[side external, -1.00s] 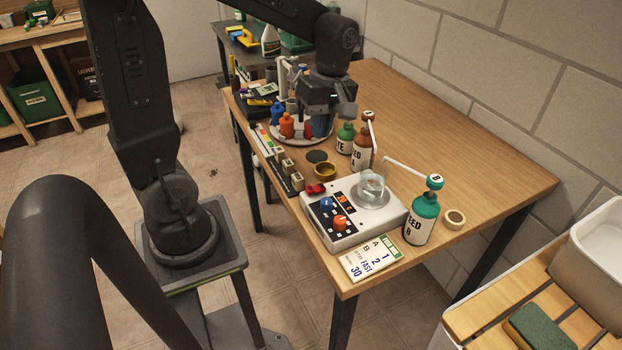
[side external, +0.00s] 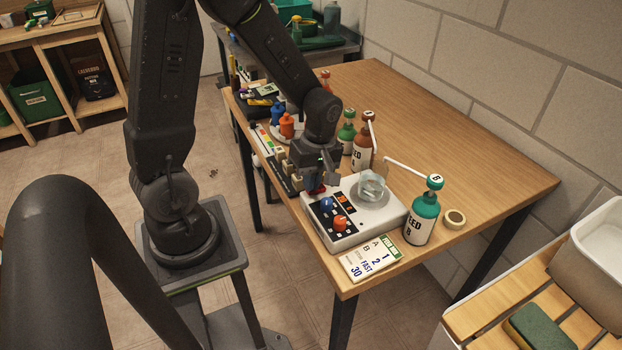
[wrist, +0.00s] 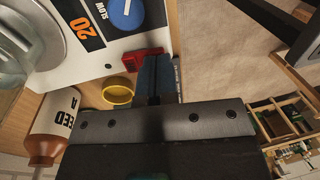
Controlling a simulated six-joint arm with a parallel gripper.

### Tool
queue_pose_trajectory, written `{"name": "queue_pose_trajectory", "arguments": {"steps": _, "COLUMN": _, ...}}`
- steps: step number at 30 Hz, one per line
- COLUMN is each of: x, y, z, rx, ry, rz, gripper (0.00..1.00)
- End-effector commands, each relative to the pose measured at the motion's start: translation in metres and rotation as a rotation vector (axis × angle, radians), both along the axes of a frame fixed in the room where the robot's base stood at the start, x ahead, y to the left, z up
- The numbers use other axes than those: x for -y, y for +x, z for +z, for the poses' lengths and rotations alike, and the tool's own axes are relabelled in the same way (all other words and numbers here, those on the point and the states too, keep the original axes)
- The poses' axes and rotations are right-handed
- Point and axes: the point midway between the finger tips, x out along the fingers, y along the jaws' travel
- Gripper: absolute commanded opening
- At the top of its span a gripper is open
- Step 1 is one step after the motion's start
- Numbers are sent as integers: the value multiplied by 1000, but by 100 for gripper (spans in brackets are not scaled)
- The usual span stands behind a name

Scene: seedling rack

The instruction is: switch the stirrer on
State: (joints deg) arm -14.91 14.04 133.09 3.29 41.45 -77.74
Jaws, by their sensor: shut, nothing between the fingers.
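The stirrer (side external: 345,237) is a white box at the table's front, with an orange display, a blue knob (side external: 326,204) and an orange knob (side external: 341,222). A glass beaker (side external: 372,187) of clear liquid stands on its plate. A red switch (wrist: 140,58) sits at the stirrer's edge in the wrist view. My gripper (side external: 321,188) is shut and empty, pointing down over that corner. In the wrist view its fingertips (wrist: 157,62) are right beside the red switch and overlap its end. I cannot tell whether they touch it, nor which way the switch is set.
A teal bottle B (side external: 421,219) stands right of the stirrer and brown bottle A (side external: 361,150) behind it. A yellow ring-shaped dish (wrist: 118,90) lies close to my fingers. A printed card (side external: 370,259) lies in front.

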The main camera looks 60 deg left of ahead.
Motion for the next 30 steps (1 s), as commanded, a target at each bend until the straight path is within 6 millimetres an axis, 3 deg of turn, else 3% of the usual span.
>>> {"name": "queue_pose_trajectory", "arguments": {"steps": 6, "x": 0, "y": 0, "z": 0, "rx": -1, "ry": 0, "rz": 0, "gripper": 0}}
{"name": "queue_pose_trajectory", "arguments": {"steps": 14, "x": 0, "y": -13, "z": -16, "rx": -8, "ry": 1, "rz": -1, "gripper": 0}}
{"name": "queue_pose_trajectory", "arguments": {"steps": 30, "x": -1, "y": -4, "z": -14, "rx": -8, "ry": 3, "rz": 0, "gripper": 0}}
